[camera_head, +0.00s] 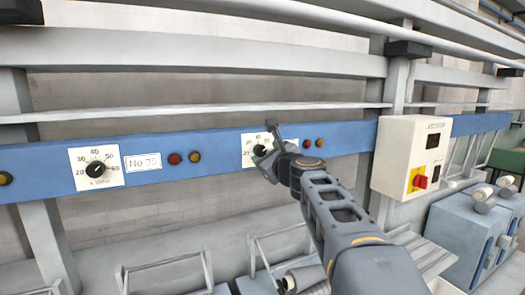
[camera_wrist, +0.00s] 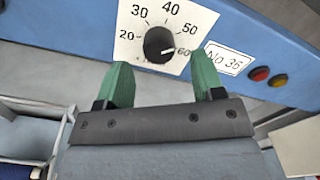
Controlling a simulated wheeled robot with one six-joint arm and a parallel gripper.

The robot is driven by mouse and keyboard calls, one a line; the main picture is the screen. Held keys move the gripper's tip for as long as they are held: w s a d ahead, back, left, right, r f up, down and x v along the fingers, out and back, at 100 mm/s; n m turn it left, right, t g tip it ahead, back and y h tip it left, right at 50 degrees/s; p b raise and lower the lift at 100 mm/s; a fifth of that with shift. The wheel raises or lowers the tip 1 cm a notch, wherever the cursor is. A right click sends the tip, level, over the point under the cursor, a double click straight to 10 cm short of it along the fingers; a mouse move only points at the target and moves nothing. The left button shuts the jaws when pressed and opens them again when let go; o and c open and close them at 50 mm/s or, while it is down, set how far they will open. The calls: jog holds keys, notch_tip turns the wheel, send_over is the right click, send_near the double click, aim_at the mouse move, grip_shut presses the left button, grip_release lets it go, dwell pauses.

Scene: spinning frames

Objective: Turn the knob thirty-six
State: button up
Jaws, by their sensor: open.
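Knob thirty-six is a round black knob (camera_wrist: 158,45) on a white dial plate (camera_wrist: 140,22) with numbers from 20 to 60. The label beside it (camera_wrist: 229,60) reads No 36. A light mark on the knob's right side seems to point toward 60. In the head view the knob (camera_head: 260,150) is partly hidden by my gripper (camera_head: 272,144). In the wrist view my gripper (camera_wrist: 163,72) is open, its green fingers apart on the near side of the knob, left and right of it. Nothing is between the fingers, and I cannot tell any contact.
Another black knob (camera_head: 96,169) with its own dial and label sits left on the blue rail (camera_head: 215,150). Red and amber lamps (camera_head: 307,143) sit right of my gripper. A cream switch box (camera_head: 410,155) with a red-and-yellow switch stands out farther right. Metal frames lie below.

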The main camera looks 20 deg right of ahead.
aim_at(262, 152)
jog(key=shift+w, duration=1.5)
jog(key=c, duration=0.9)
